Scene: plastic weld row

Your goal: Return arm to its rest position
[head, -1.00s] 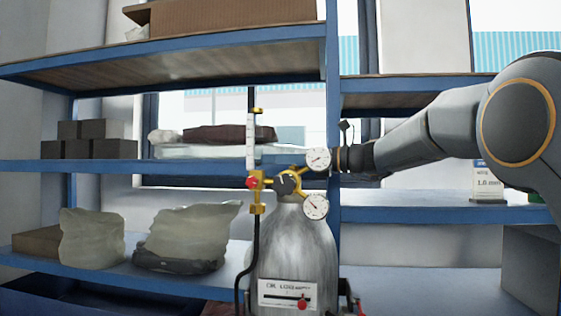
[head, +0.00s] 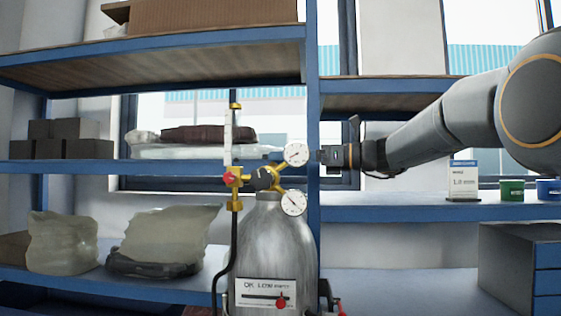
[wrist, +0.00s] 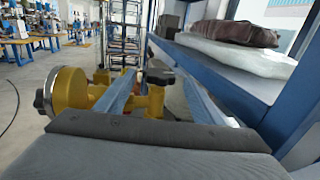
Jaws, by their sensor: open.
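My arm reaches in from the right in the head view. My gripper (wrist: 163,92) shows in the wrist view as two blue-grey fingers spread apart, with nothing clearly held. A yellow regulator body (wrist: 75,92) and a dark knob (wrist: 158,73) lie just beyond and around the fingers; I cannot tell whether they touch. In the head view the gripper's dark wrist end is right of the upper gauge (head: 296,154), and its fingertips are largely hidden behind the gauges. The grey gas cylinder (head: 265,245) stands upright below its brass regulator (head: 237,178).
A blue rack upright (head: 313,230) stands close behind the cylinder. The shelves hold dark boxes (head: 90,149), clear bags (head: 165,235), a white label card (head: 463,183) and a green cup (head: 511,190). Open floor with machines shows far left in the wrist view.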

